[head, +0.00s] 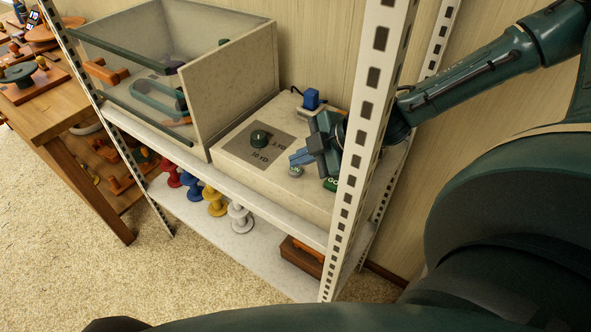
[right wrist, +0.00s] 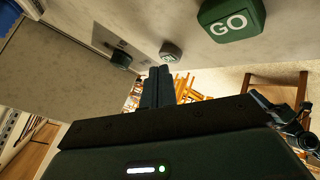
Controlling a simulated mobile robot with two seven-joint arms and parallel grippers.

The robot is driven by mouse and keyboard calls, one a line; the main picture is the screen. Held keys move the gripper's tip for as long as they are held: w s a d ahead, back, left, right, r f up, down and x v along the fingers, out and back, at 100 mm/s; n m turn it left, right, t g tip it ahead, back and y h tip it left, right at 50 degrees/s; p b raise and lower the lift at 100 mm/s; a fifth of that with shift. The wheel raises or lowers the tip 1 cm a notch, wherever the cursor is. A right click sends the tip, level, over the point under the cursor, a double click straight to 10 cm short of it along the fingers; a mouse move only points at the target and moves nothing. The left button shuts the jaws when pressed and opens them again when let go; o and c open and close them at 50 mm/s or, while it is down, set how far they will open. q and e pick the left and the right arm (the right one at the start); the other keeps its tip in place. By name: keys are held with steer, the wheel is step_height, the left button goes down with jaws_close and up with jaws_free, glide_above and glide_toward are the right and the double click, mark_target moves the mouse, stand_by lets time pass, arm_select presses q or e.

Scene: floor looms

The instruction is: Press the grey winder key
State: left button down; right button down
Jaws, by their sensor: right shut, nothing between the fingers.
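The grey winder key (head: 295,171) is a small round button on top of the pale stone-like control box (head: 235,160) on the shelf. It also shows in the right wrist view (right wrist: 171,49), just beyond my fingertips. My right gripper (head: 295,158) is shut and empty, with its blue-grey fingertips very close to the key. In the right wrist view the fingertips (right wrist: 159,70) point toward the key, with a small gap in the picture; I cannot tell whether they touch it. My left gripper is not in view.
A green GO key (head: 331,184) sits beside the grey key, partly behind the shelf post (head: 368,110). A dark green dial (head: 260,138) and a blue part (head: 311,98) are also on the box. A glass-fronted case (head: 228,88) stands left. Coloured spools (head: 215,200) are below.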

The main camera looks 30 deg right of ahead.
mark_target(302, 171)
steer(key=shift+f+b, duration=0.5)
steer(key=shift+f, duration=0.05)
stand_by(0.7)
steer(key=shift+r, duration=0.1)
steer(key=shift+r+p, duration=0.65)
steer(key=shift+r, duration=0.1)
step_height(302, 171, up, 5)
steer(key=p, duration=0.4)
stand_by(0.8)
